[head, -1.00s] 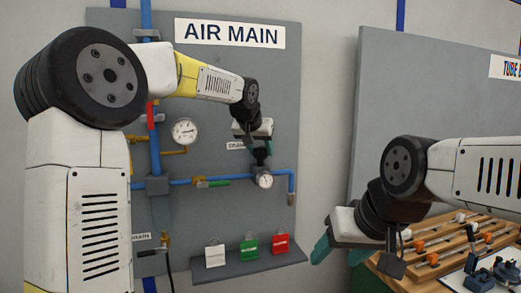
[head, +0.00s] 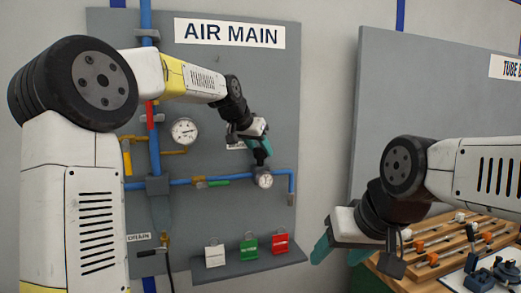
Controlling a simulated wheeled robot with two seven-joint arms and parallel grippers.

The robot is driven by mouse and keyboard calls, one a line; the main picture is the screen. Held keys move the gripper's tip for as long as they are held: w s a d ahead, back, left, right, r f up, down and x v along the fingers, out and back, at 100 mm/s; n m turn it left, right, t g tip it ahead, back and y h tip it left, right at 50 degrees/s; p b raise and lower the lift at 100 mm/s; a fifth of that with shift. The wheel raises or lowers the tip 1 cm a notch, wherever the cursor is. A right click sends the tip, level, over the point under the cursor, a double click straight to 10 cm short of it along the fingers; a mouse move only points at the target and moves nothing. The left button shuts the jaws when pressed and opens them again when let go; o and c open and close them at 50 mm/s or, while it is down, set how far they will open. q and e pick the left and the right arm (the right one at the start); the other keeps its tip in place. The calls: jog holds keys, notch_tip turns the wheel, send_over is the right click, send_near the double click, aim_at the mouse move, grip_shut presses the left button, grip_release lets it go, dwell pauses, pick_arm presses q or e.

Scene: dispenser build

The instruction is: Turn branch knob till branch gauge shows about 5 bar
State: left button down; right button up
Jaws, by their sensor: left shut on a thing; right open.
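The branch gauge (head: 265,181) is a small round white dial on the blue branch pipe (head: 228,178). Its needle is too small to read. My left gripper (head: 261,153) is shut on the dark branch knob (head: 261,158) just above that gauge, and its teal fingers hide part of the knob. A larger gauge (head: 184,131) sits higher on the left beside the main pipe.
A green-handled valve (head: 214,183) lies on the branch pipe left of the small gauge. White (head: 215,256), green (head: 249,249) and red (head: 280,242) tags stand on a shelf (head: 250,263) below. A wooden rack (head: 450,240) with parts is at the right.

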pick_arm(q)
jog(key=c, duration=1.2)
grip_release()
jog(key=v, duration=0.7)
jog(key=shift+s+a+r, duration=0.15)
jog(key=shift+s+r, duration=0.1)
jog(key=s+a+f+n+y, duration=0.1)
jog(key=s+a+f+n, duration=0.1)
jog(key=s+f, duration=0.4)
jog(key=s+a+f+n+g, duration=0.1)
jog(key=s+a+f, duration=0.4)
jog(key=s, duration=1)
jog(key=s+a+f+n+y, duration=0.1)
jog(key=s+a+f+n, duration=0.1)
jog(key=s+a+f, duration=0.2)
jog(key=shift+s+a+f+n+y, duration=0.15)
jog(key=shift+s+f, duration=0.35)
jog(key=shift+s, duration=0.55)
jog(key=shift+s+d+f+n+y, duration=0.1)
jog(key=shift+s+f, duration=0.35)
jog(key=shift+s, duration=0.6)
jog(key=shift+s+a+f+n+y, duration=0.15)
jog(key=shift+s+f, duration=0.35)
jog(key=shift+s, duration=0.55)
